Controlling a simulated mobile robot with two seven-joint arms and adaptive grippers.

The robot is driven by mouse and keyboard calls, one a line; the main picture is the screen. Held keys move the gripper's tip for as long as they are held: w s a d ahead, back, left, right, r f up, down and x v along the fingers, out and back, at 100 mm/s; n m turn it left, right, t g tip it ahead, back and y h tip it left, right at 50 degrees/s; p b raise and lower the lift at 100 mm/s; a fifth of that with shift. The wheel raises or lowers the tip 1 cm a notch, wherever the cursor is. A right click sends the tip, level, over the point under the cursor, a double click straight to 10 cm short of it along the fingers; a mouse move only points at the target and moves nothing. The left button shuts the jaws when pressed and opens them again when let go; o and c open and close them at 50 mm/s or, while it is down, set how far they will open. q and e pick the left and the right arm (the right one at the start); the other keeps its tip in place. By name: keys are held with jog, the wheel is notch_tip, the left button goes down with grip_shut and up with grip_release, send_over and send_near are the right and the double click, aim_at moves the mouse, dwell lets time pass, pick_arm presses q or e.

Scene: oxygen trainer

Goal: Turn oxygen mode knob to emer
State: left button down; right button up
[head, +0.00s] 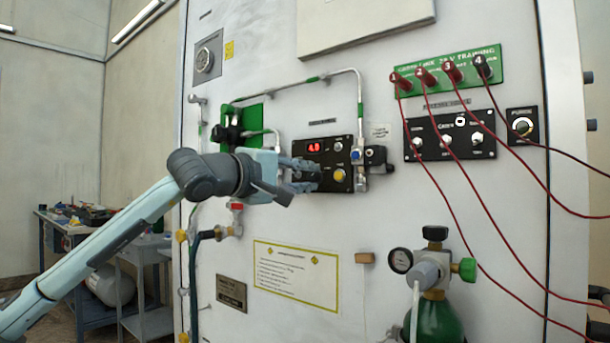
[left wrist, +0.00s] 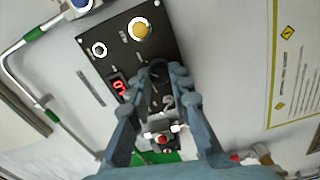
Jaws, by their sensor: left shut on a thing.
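A black control panel (head: 350,187) on the white wall has a red digital display (head: 314,147), a yellow knob (head: 340,175) and a small light knob. My left gripper (head: 314,176) is at the panel's lower left, beside the yellow knob. In the left wrist view its fingers (left wrist: 161,80) are closed around a dark round knob (left wrist: 157,70) on the same panel. This mode knob is mostly hidden in the head view. Its labels and pointer setting are too small to read. The yellow knob (left wrist: 141,29) is clear of the fingers. My right gripper is not in view.
Metal piping (head: 300,83) runs above the panel, with a valve (head: 376,156) close at its right. A green plate (head: 478,62) with red cables hangs at the right. A green cylinder (head: 436,318) stands below. A yellow-edged placard (head: 295,274) lies beneath the panel.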

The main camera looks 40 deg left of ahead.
pick_arm(q)
jog(key=shift+m, duration=0.9)
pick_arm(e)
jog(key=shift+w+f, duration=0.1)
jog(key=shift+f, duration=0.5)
pick_arm(q)
jog(key=shift+m, duration=0.3)
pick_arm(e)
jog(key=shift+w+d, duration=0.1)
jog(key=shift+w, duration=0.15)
